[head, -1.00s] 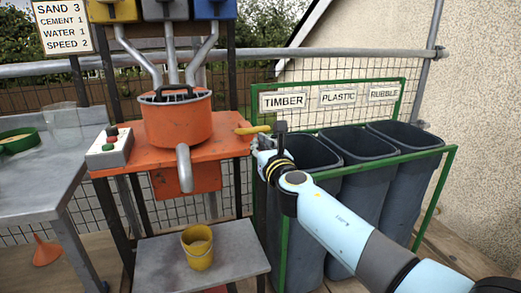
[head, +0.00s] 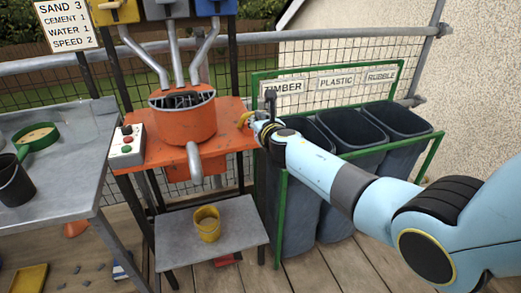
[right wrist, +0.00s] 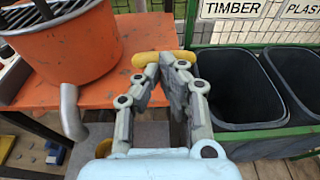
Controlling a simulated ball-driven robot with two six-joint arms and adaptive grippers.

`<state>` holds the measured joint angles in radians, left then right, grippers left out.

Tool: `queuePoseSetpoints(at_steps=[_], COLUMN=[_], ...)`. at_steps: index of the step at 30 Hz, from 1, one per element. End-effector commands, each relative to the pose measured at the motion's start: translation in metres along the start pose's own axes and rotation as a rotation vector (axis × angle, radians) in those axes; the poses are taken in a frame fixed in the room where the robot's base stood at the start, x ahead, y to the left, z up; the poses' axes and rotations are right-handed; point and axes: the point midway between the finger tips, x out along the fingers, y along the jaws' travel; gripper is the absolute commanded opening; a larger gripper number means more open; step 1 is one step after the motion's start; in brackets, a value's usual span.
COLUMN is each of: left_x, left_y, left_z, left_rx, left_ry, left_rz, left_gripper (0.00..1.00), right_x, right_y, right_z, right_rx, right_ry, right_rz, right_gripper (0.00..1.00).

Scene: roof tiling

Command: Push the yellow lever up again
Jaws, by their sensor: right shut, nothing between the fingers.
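The yellow lever (head: 244,118) is at the right edge of the orange mixer stand (head: 222,138). In the head view it slants up, partly covered by my right gripper (head: 256,122). In the right wrist view the lever (right wrist: 150,58) lies crosswise just beyond the fingertips of my right gripper (right wrist: 172,62). The fingers are shut with nothing between them, and their tips are at or very near the lever; contact is hard to tell. My left gripper is out of view.
The orange mixer drum (head: 182,118) with its grey spout stands left of the lever, beside a control box (head: 127,146). Dark bins (head: 350,130) in a green frame are right. A yellow bucket (head: 207,224) stands on the low grey table (head: 176,246).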

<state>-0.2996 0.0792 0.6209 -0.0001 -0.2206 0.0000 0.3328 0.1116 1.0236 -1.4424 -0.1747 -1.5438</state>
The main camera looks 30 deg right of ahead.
Motion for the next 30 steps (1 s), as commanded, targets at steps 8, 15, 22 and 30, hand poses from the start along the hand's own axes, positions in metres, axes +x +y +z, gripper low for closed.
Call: queuePoseSetpoints(at_steps=[8, 15, 22, 30], left_x=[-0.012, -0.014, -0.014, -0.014], left_y=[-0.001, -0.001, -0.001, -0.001], left_z=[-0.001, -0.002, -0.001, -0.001], left_rx=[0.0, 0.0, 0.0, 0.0], left_ry=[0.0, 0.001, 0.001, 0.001], left_rz=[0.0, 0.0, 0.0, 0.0], left_gripper=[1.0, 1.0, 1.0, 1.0], right_x=[0.004, 0.005, 0.005, 0.005], right_y=[0.0, 0.0, 0.0, -0.001], right_z=[0.018, 0.021, 0.021, 0.021], right_rx=[0.0, 0.0, 0.0, 0.0], right_ry=[-0.001, 0.0, 0.0, 0.0], right_rz=[0.0, 0.0, -0.001, -0.001], right_gripper=[0.0, 0.0, 0.0, 0.0])
